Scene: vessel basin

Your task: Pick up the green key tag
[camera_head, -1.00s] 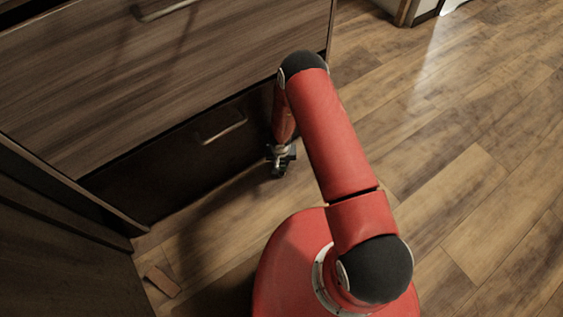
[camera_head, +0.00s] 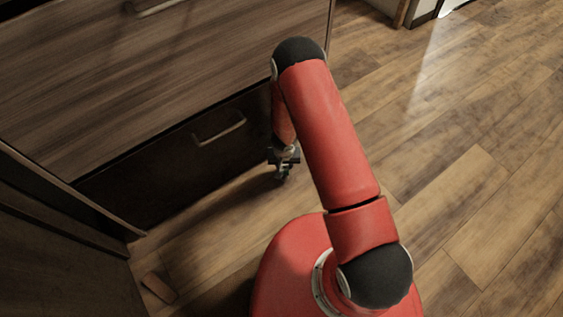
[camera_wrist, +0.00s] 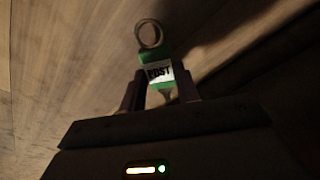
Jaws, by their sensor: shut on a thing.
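The green key tag (camera_wrist: 160,85) shows in the wrist view, between the two fingers. It has a white label with dark letters and a metal ring (camera_wrist: 149,35) at its far end. My gripper (camera_wrist: 161,92) is shut on the tag, with a finger at each side of it. In the head view my gripper (camera_head: 283,171) points down in front of the dark lower drawer, and the tag is too small to make out clearly there. How high the tag is above the floor is hard to tell.
A wooden drawer unit (camera_head: 120,90) with metal handles stands at the left and back. Its dark lower drawer (camera_head: 180,165) is close beside my gripper. The wooden floor (camera_head: 470,170) at right is clear.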

